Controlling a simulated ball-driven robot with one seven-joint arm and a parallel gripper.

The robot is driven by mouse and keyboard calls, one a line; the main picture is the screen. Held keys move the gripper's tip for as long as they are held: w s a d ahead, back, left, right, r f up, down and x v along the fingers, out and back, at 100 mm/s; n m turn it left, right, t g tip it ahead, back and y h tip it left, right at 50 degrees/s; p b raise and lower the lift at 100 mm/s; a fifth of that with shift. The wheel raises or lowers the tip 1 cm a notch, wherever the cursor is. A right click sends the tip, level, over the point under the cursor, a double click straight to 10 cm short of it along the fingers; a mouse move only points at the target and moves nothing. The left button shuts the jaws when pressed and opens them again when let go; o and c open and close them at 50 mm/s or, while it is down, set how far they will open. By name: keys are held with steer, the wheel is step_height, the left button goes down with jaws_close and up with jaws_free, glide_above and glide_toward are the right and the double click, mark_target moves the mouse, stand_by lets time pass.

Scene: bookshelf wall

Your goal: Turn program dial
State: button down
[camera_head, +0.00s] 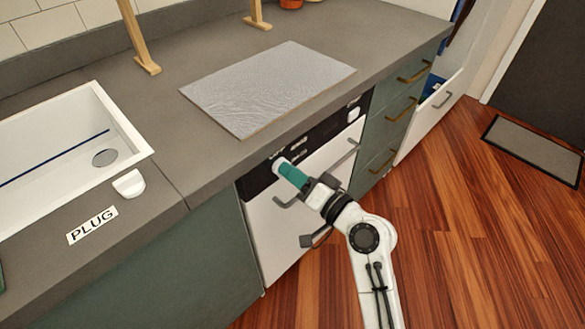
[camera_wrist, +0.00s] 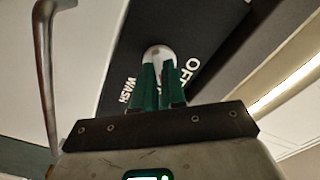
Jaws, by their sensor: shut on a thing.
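The program dial (camera_wrist: 158,54) is a round white knob on the dishwasher's black control panel (camera_wrist: 185,30). The word WASH is printed to its left and OFF to its right in the wrist view. My gripper (camera_wrist: 159,76) is shut on the dial, with one green finger on each side of it. In the head view, my gripper (camera_head: 287,170) reaches the left part of the panel, and the white dial (camera_head: 280,163) shows just past the fingertips. The dial's pointer mark cannot be made out clearly.
A second white knob (camera_head: 354,113) is at the panel's right end. The dishwasher's bar handle (camera_head: 345,156) runs below the panel, close to my gripper. The grey counter (camera_head: 215,165) overhangs above. Green drawers (camera_head: 395,125) stand to the right.

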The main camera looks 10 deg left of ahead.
steer(key=shift+m, duration=0.6)
steer(key=shift+p, duration=0.3)
steer(key=c, duration=1.2)
jaws_free()
steer(key=v, duration=1)
steer(key=shift+s+d, duration=0.25)
steer(key=shift+d, duration=0.1)
